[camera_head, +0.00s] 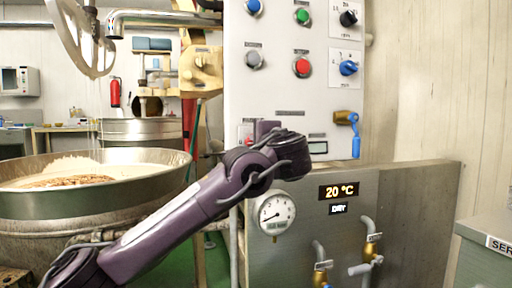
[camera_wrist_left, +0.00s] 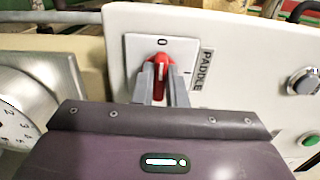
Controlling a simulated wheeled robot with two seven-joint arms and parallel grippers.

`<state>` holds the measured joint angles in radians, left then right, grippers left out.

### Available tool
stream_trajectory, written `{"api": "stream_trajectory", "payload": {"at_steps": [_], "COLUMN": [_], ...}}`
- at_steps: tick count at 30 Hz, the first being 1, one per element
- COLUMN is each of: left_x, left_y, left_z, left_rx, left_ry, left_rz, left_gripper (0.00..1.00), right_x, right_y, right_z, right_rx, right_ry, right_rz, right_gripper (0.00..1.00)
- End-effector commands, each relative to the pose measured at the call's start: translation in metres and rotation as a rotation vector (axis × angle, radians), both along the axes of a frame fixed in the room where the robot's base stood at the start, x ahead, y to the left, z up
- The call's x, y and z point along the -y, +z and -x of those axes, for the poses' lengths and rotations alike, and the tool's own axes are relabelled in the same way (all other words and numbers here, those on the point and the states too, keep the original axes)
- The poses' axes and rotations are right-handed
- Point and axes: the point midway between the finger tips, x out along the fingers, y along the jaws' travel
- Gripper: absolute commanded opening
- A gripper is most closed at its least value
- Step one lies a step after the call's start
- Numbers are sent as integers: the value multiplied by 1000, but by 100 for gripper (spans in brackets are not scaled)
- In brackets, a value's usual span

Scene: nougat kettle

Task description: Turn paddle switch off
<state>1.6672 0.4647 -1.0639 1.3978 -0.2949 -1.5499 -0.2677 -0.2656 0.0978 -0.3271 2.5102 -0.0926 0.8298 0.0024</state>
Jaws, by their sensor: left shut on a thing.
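The paddle switch is a red knob (camera_wrist_left: 160,63) on a white plate (camera_wrist_left: 137,48), beside the label PADDLE, in the left wrist view. The plate has a 0 mark above the knob and an I mark at its right. The knob's red end points up at the 0 in that view. My left gripper (camera_wrist_left: 161,83) is shut on the knob, one grey finger on each side; the fingers hide its lower part. In the head view, a bit of the red switch (camera_head: 246,133) shows behind my left gripper (camera_head: 265,135), on the panel's lower left. My right gripper is not in view.
The white control panel (camera_head: 281,84) carries several buttons, knobs and a blue-handled valve (camera_head: 355,140). Below are a pressure gauge (camera_head: 276,213), a "20 °C" display (camera_head: 338,191) and small valves (camera_head: 370,250). A large kettle (camera_head: 120,199) stands left, behind my left arm.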

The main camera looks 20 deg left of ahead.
Motion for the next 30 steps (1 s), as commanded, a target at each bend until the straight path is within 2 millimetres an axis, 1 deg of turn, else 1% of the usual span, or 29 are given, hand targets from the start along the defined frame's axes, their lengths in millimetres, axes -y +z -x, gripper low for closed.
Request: {"api": "stream_trajectory", "payload": {"at_steps": [1,16,17,21,30], "left_x": [1,1,1,1,0], "left_y": [-3,-3,-3,-2,-1], "left_z": [0,0,0,0,0], "left_rx": [0,10,10,10,11], "left_ry": [1,1,1,1,1], "left_rz": [4,18,18,18,18], "left_gripper": [0,0,14,33,34], "right_x": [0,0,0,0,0], "right_y": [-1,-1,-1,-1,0], "right_z": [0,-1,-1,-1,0], "right_rx": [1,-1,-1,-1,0], "right_ry": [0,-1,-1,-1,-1], "right_rz": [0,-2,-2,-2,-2], "right_gripper": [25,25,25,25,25]}}
